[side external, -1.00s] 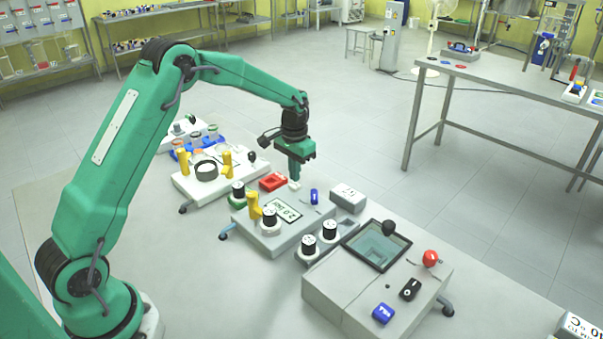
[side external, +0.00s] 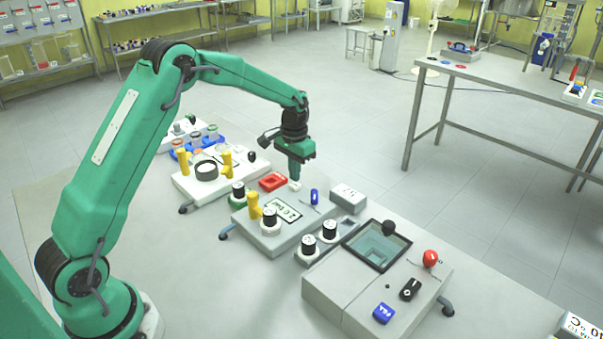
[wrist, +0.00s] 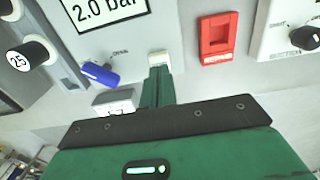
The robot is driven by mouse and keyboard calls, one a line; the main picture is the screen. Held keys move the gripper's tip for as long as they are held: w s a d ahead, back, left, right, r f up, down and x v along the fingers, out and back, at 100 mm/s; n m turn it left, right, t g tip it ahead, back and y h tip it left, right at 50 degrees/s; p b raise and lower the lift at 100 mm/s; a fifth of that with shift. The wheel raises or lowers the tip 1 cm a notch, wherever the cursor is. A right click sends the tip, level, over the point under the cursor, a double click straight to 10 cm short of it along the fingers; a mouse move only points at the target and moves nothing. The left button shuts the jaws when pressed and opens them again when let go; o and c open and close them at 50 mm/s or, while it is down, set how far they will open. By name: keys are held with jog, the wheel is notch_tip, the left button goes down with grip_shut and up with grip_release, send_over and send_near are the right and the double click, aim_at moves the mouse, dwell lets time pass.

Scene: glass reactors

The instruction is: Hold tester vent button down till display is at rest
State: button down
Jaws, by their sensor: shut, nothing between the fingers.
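The tester (side external: 262,232) is a grey box with a display, which reads 2.0 bar in the wrist view (wrist: 100,12). Its vent button appears to be the small white block (wrist: 158,57) at the tip of my gripper. My gripper (side external: 294,182) points down at the tester's far edge, its fingers shut with nothing between them. In the wrist view the fingertips (wrist: 158,70) meet the white block. Whether the button is pressed in I cannot tell. A blue lever (wrist: 100,75) sits on the tester to the left of the fingers.
A red frame (wrist: 218,37) lies close to the right of the fingers in the wrist view. A grey box with a dark window (side external: 378,246) stands to the right.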

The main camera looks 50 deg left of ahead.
jog(key=shift+f, duration=0.25)
jog(key=shift+f, duration=0.35)
jog(key=shift+f, duration=0.5)
dwell(0.5)
jog(key=shift+r, duration=1.1)
jog(key=shift+r, duration=0.1)
